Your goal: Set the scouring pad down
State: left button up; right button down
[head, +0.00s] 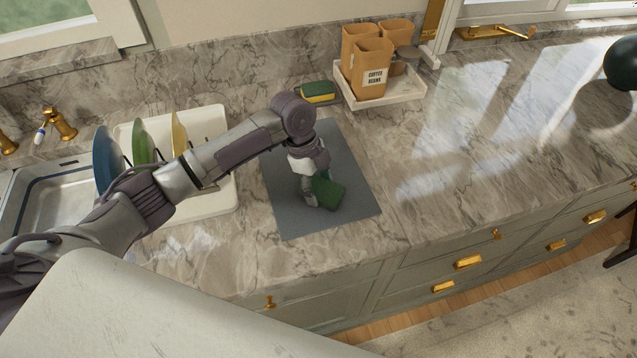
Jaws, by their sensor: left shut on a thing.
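A dark green scouring pad (328,193) is in my left gripper (317,187), over the grey mat (352,212) on the marble counter. The gripper points down and is shut on the pad. The pad is at or just above the mat; I cannot tell whether it touches. The gripper hides part of the pad. My right gripper is not in view.
A yellow and green sponge (318,92) lies behind the mat. A white tray (385,100) holds coffee bags (371,70). A dish rack (212,200) with plates (141,143) and the sink (58,205) are at left. The counter right of the mat is clear.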

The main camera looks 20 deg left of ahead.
pick_arm(q)
jog(key=o, duration=1)
jog(key=shift+f, duration=0.15)
jog(key=o, duration=0.5)
jog(key=shift+c, duration=0.2)
jog(key=b+v, duration=0.2)
jog(key=v, duration=1)
jog(key=shift+r, duration=0.2)
jog(key=shift+f, duration=0.1)
